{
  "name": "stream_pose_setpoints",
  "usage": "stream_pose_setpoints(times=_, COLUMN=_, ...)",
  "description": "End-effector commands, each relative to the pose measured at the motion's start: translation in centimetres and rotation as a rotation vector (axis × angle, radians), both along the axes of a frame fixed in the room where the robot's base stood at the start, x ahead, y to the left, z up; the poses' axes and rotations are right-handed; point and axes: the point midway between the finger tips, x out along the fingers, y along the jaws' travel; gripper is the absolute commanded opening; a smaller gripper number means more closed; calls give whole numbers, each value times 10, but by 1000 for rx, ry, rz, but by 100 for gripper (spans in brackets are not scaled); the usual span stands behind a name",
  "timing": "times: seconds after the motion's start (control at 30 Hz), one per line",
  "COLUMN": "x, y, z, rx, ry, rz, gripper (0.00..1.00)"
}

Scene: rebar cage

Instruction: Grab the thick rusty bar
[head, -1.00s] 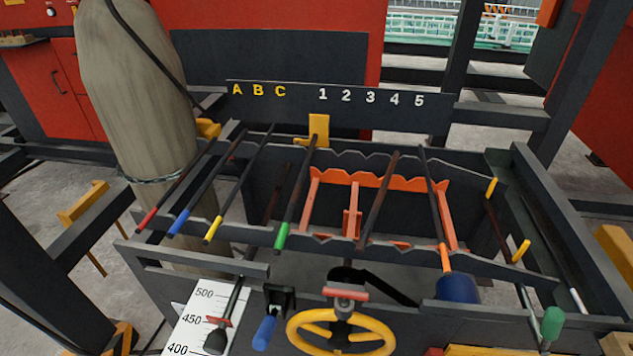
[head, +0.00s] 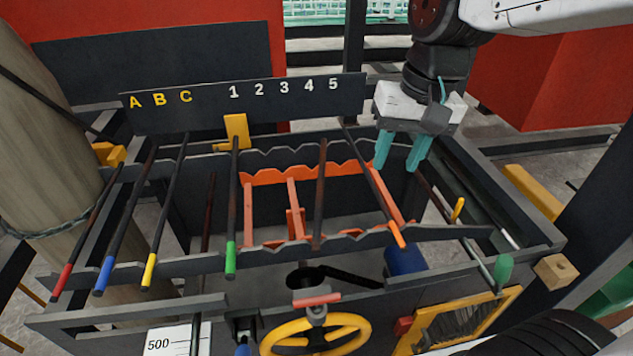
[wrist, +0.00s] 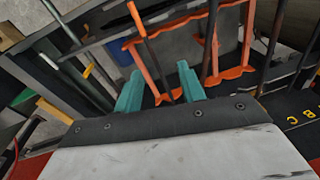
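Several rusty brown bars show in the head view, and I cannot tell for sure which is the thick one. One rusty bar (head: 320,195) lies across the notched rack near slot 4. It also shows in the wrist view (wrist: 211,45), right of my fingers. Another rusty bar (head: 430,192) lies at the rack's right side, and a third (head: 208,225) lies low beside the green-tipped bar. My gripper (head: 400,158) is open and empty above the rack's back right, its teal fingers pointing down. In the wrist view, an orange-ended dark bar (wrist: 148,45) runs toward the gap between the fingers.
Red-, blue-, yellow- and green-tipped bars (head: 232,205) lie at the left and middle. A lettered sign board (head: 215,115) stands behind the rack. A yellow handwheel (head: 268,343) is in front, a concrete column (head: 35,170) at left. Orange brackets (head: 248,205) sit inside.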

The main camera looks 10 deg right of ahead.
Motion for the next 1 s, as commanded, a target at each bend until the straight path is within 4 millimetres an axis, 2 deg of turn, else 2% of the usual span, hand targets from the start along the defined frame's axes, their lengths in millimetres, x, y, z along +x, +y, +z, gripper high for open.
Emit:
stream_pose_setpoints(times=0.03, x=20, y=15, z=-6, rx=14, ry=18, rz=-11, gripper=40)
stream_pose_setpoints(times=0.1, x=44, y=33, z=-11, rx=36, ry=28, rz=-37, gripper=40)
stream_pose_setpoints(times=0.2, x=71, y=55, z=-21, rx=61, ry=43, rz=-72, gripper=40)
stream_pose_setpoints(times=0.3, x=88, y=69, z=-29, rx=76, ry=52, rz=-97, gripper=40)
stream_pose_setpoints(times=0.43, x=98, y=79, z=-37, rx=85, ry=58, rz=-114, gripper=40)
stream_pose_setpoints(times=0.67, x=101, y=83, z=-61, rx=87, ry=60, rz=-119, gripper=40)
stream_pose_setpoints(times=1.0, x=106, y=89, z=-106, rx=87, ry=60, rz=-119, gripper=40)
